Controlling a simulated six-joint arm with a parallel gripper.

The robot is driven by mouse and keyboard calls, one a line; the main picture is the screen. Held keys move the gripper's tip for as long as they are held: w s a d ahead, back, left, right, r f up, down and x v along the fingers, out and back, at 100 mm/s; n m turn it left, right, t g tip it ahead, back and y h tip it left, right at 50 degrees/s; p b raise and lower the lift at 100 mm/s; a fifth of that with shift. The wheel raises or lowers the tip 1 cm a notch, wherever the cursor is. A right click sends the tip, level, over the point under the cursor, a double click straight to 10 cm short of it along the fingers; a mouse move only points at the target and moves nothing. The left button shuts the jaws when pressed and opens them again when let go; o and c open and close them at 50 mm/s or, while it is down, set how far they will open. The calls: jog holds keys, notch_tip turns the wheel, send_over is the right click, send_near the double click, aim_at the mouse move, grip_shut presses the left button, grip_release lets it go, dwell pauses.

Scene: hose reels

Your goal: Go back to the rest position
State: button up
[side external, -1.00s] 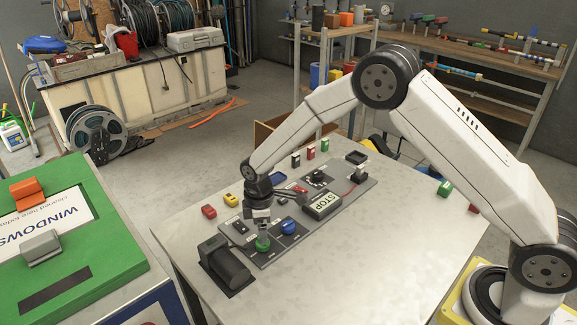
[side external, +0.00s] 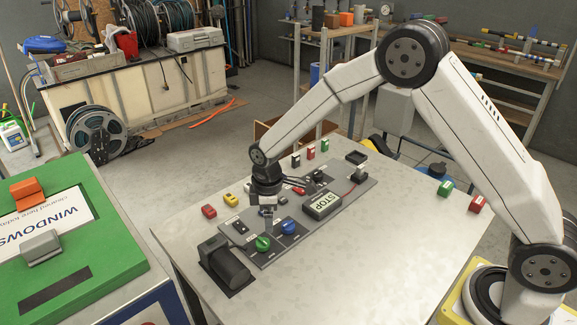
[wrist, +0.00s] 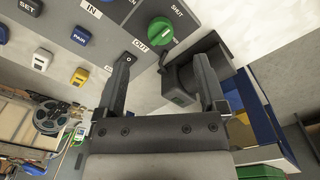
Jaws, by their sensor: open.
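My gripper (side external: 268,218) hangs above the grey control panel (side external: 330,214) on the table, just over the green knob (side external: 263,243). In the wrist view my gripper (wrist: 161,62) has its two fingers well apart with nothing between them. The green knob (wrist: 160,30) lies beyond the fingertips, clear of both, beside the labels OUT and SHUT. A blue knob (side external: 288,228) sits to the right of the green one.
A dark cylindrical motor-like block (side external: 226,262) stands at the panel's near left end. Small red (side external: 209,211) and yellow (side external: 230,200) blocks lie behind the panel. A green box (side external: 110,240) stands at left.

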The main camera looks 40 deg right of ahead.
jog(key=s+d+r+m, duration=0.2)
jog(key=s+d+m, duration=0.1)
jog(key=s, duration=0.3)
jog(key=s+d+r+m+t, duration=0.1)
jog(key=s+d+r+m, duration=0.1)
jog(key=s, duration=0.5)
jog(key=s+d+r+m+t, duration=0.1)
jog(key=s+d+r+m, duration=0.2)
jog(key=s+m, duration=0.2)
jog(key=shift+s+d+r, duration=0.25)
jog(key=shift+s+d, duration=0.1)
jog(key=shift+s, duration=0.75)
